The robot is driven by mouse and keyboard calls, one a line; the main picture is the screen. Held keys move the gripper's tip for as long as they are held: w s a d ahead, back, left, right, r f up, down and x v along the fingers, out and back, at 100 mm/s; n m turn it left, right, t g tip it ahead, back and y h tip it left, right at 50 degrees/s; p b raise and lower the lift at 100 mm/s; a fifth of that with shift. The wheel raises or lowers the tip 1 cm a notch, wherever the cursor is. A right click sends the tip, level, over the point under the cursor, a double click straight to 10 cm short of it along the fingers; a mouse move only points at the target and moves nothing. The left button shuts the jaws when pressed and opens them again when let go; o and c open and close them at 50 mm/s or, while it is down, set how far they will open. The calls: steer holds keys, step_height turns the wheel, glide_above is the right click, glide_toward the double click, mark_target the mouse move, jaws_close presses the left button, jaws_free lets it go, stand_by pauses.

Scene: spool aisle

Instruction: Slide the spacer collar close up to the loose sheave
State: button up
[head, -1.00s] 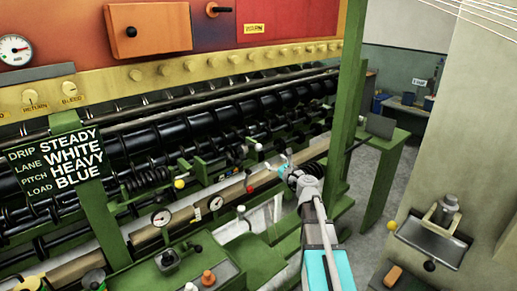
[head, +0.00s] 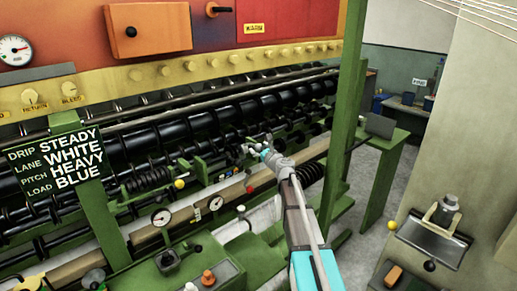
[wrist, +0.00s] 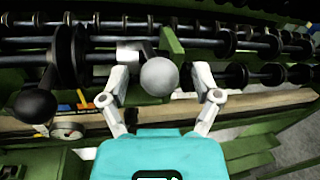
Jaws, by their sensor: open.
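In the wrist view, a pair of large black discs (wrist: 70,55), apparently the loose sheave, sits on a dark shaft at the left. To its right, a short pale cylinder (wrist: 128,53), apparently the spacer collar, is on the same shaft, with a gap between them. A grey ball knob (wrist: 160,76) stands close in front, beside the cylinder; I cannot tell what it joins. My gripper (wrist: 161,92) is open, its fingers on either side of the knob, with no clear contact. In the head view, my gripper (head: 257,147) is over the shafts and hides the collar area.
A green plate (wrist: 172,42) stands just right of the pale cylinder. A black ball knob (wrist: 35,105) juts out at lower left. In the head view, a green post (head: 343,120) rises right of my arm, and a lettered sign (head: 62,160) stands at left.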

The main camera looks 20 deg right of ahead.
steer(key=shift+w, duration=0.25)
steer(key=shift+a, duration=0.1)
jaws_close()
